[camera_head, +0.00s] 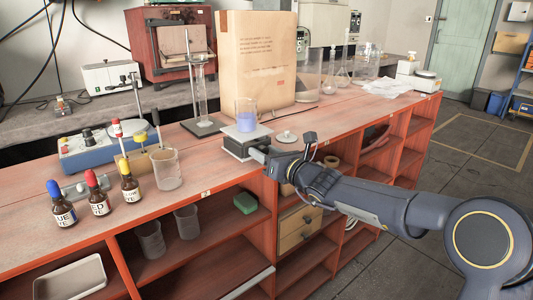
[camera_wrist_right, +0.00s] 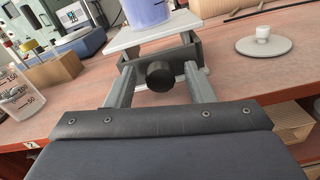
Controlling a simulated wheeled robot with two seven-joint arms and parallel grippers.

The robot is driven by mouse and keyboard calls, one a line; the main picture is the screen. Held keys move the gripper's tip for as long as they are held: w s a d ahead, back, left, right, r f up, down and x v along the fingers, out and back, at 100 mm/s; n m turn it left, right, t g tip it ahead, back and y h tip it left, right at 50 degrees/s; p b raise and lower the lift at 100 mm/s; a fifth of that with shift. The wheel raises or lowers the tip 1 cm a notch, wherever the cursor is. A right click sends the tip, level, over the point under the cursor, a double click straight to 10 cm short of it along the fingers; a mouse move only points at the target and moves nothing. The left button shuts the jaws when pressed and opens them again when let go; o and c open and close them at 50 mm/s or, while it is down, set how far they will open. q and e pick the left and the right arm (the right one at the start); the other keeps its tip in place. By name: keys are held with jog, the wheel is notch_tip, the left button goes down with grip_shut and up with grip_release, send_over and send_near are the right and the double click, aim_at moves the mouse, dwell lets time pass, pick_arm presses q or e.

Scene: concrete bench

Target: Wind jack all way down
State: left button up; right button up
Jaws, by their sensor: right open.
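The lab jack (camera_head: 245,143) stands on the red bench near its front edge, with a light square top plate. A beaker of blue liquid (camera_head: 246,115) stands on that plate. The jack's black round knob (camera_wrist_right: 160,76) faces my right wrist camera. My right gripper (camera_head: 262,153) is at the front of the jack. In the right wrist view the open fingers (camera_wrist_right: 162,86) lie on either side of the knob, with gaps showing, and do not appear to touch it. My left gripper is in neither view.
A flat white disc with a knob (camera_head: 287,137) lies right of the jack. An empty beaker (camera_head: 166,169) and dropper bottles (camera_head: 97,193) stand at the left. A stand with a glass cylinder (camera_head: 200,95) and a large paper bag (camera_head: 257,60) are behind.

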jog(key=c, duration=1)
jog(key=shift+f+b, duration=0.1)
jog(key=shift+b, duration=0.3)
jog(key=n+b, duration=0.4)
jog(key=b, duration=0.1)
jog(key=shift+f+n, duration=0.1)
jog(key=shift+n, duration=0.3)
jog(key=shift+r+n+b, duration=0.2)
jog(key=shift+n+b, duration=0.1)
jog(key=shift+n, duration=0.1)
jog(key=o, duration=1)
